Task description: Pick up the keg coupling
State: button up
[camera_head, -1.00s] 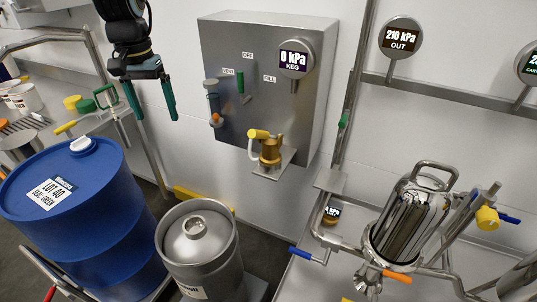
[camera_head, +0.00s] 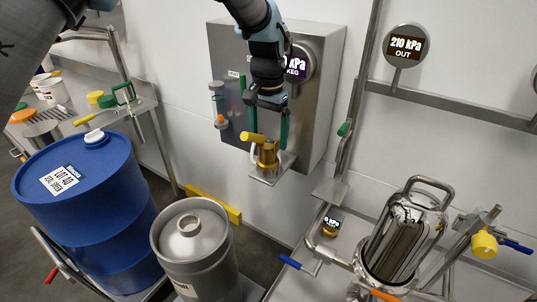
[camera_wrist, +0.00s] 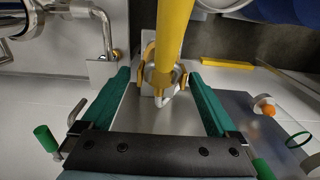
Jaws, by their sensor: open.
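The keg coupling (camera_head: 268,158) is a brass body with a yellow handle and a pale hose. It stands upright on a small metal shelf (camera_head: 264,180) below the grey panel box. My gripper (camera_head: 267,138) is above it with green fingers pointing down, open. In the wrist view the coupling (camera_wrist: 164,78) shows between the two spread fingers of my gripper (camera_wrist: 160,76), its yellow handle running toward the top edge. Gaps show on both sides, and no grip on it is visible. The fingers and wrist hide part of the panel's KEG gauge.
A steel keg (camera_head: 192,240) and a blue drum (camera_head: 90,210) stand on the lower left. A steel vessel (camera_head: 402,240) in piping is at the right. The panel box (camera_head: 325,85) rises close behind my gripper.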

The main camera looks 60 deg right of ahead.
aim_at(269, 149)
jog(key=shift+w+d+f+p, duration=0.15)
jog(key=shift+f+p, duration=0.4)
jog(key=shift+f, duration=0.75)
jog(key=shift+s+d+f+p, duration=0.1)
jog(key=shift+f+p, duration=0.4)
jog(key=shift+f, duration=0.75)
grip_shut()
